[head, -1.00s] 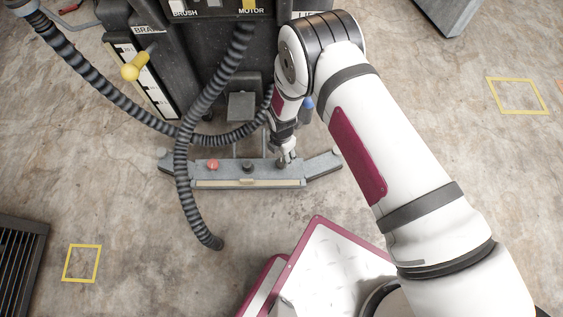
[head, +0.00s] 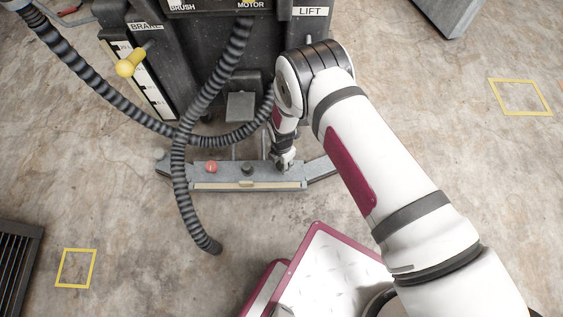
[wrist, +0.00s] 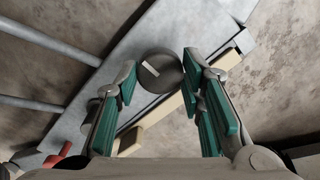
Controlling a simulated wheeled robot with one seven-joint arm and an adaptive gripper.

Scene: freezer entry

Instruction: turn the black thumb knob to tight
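A grey bar (head: 225,184) lies low in front of the dark machine, with a red knob (head: 211,166) and a black knob (head: 248,169) on top. My gripper (head: 284,164) is over the right part of the bar, right of that black knob. In the wrist view a dark round knob (wrist: 160,72) with a pale pointer mark sits between my two open green-padded fingertips (wrist: 158,78). It seems to be a different knob, covered by my gripper in the head view. I cannot tell whether the pads touch it. The red knob shows at the wrist view's lower left (wrist: 60,155).
A ribbed black hose (head: 182,190) hangs across the left part of the bar. A yellow-knobbed brake lever (head: 127,68) stands on the machine at the left. A cream strip (wrist: 185,97) runs along the bar's front edge. The floor in front is mostly clear.

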